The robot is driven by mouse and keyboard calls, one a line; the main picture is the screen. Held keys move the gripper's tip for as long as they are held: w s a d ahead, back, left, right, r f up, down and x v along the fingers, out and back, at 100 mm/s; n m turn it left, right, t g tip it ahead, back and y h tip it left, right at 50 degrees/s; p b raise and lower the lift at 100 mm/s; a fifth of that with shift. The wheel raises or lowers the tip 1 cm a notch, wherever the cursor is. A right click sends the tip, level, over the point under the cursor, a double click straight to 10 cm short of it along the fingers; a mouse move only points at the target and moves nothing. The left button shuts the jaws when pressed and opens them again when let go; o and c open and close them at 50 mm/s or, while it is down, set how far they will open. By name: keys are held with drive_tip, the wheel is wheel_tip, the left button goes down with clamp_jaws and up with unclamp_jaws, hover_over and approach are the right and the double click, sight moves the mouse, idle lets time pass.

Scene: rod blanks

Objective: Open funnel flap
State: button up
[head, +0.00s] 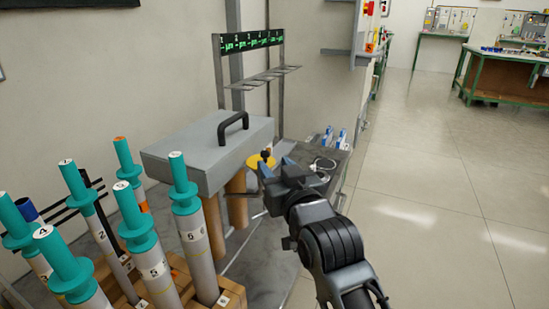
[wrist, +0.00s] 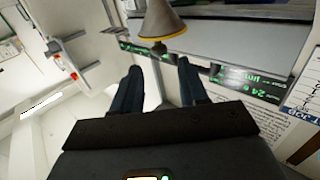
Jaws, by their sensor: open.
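A yellow disc (head: 257,163) with a dark knob (head: 265,154) on it shows at the right end of the grey box in the head view; I take it for the funnel flap. In the wrist view a grey cone (wrist: 160,20) with a yellow rim, apparently the funnel, hangs at the top. A dark knob (wrist: 159,47) shows at the rim. My gripper (head: 274,165) is just right of the disc, its fingers pointing toward it. In the wrist view my gripper (wrist: 158,72) is open and empty, the knob ahead between the fingertips. Contact is not visible.
A grey box (head: 205,150) with a black handle stands left of my gripper. Several numbered tubes with teal tops (head: 185,200) stand in wooden blocks at front left. A rack with a green display (head: 250,42) rises behind. The floor (head: 430,190) at right is clear.

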sight(266, 154)
drive_tip(key=b+x, duration=0.2)
drive_tip(key=x, duration=0.5)
drive_tip(key=shift+w+a, duration=0.15)
drive_tip(key=shift+w, duration=0.05)
clamp_jaws()
idle(0.4)
